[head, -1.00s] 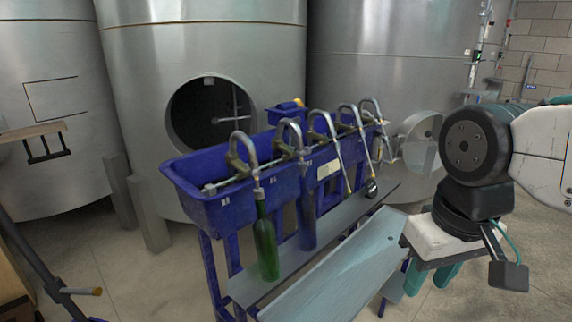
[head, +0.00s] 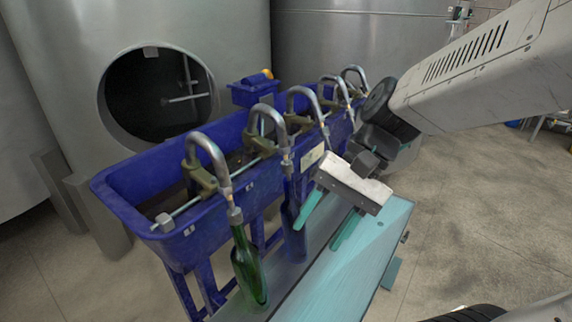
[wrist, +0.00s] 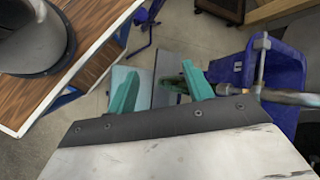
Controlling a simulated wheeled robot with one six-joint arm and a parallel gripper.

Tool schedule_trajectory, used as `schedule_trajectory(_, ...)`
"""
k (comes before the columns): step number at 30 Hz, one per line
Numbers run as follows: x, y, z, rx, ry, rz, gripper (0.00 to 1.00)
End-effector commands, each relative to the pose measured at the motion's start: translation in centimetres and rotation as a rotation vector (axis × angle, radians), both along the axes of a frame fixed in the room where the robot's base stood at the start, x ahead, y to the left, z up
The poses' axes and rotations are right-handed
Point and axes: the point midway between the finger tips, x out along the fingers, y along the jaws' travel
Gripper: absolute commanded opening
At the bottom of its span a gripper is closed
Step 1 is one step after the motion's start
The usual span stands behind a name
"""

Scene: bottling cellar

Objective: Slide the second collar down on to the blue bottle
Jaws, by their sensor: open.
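The blue bottle (head: 292,238) stands upright on the filler's shelf under the second spout. The second collar (head: 286,166) is a small metal sleeve at that spout's lower end, just above the bottle's neck; I cannot tell whether they touch. The green bottle (head: 249,270) stands to the left under the first spout, whose collar (head: 235,214) is at its mouth. My gripper (head: 315,239) is open and empty, fingers pointing down, in front and to the right of the blue bottle. In the wrist view, the spread fingers (wrist: 160,88) show a dark green shape between them.
The blue trough (head: 130,205) carries a row of curved spouts along its front. Large steel tanks (head: 235,60) stand behind. A wooden-topped table (wrist: 100,25) is in the wrist view. Floor at the right is open.

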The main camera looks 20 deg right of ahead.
Motion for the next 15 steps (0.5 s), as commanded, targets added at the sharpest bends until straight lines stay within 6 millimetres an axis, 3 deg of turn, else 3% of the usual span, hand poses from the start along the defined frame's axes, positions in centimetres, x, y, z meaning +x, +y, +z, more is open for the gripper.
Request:
schedule_trajectory(3, 4.2, 1.3, -0.7, 0.239, 0.168, -0.234, 0.51)
schedule_trajectory(7, 9.8, 0.9, -1.2, 0.493, 0.321, -0.505, 0.51)
schedule_trajectory(12, 17.0, -2.8, -3.3, 0.798, 0.471, -0.859, 0.51)
schedule_trajectory(15, 20.1, -5.7, -5.0, 0.937, 0.526, -1.028, 0.51)
